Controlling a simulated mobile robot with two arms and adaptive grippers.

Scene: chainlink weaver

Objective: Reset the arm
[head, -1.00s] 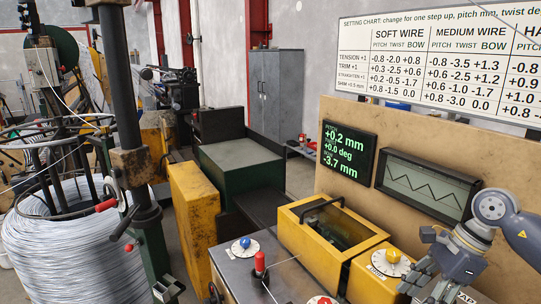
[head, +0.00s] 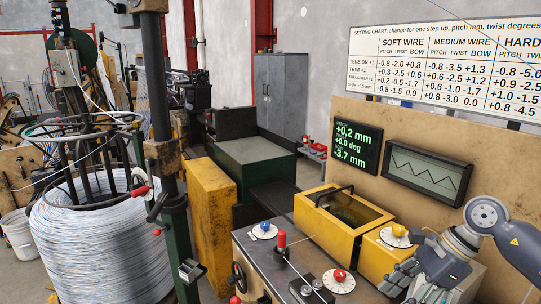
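My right arm comes in from the right edge. My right gripper (head: 402,284) hangs in front of the machine's right end, near the yellow dial (head: 398,236) and the red dial (head: 340,281). Its grey fingers point down and left. I see nothing clearly held, but the small, overlapping fingers do not show whether it is open or shut. My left arm and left gripper are out of view.
The machine top (head: 262,262) carries a red-handled lever (head: 281,240), a blue dial (head: 264,230) and a yellow guard box (head: 341,219). A readout (head: 357,147) shows +0.2 mm, +0.0 deg, -3.7 mm. A large wire coil (head: 98,245) stands left.

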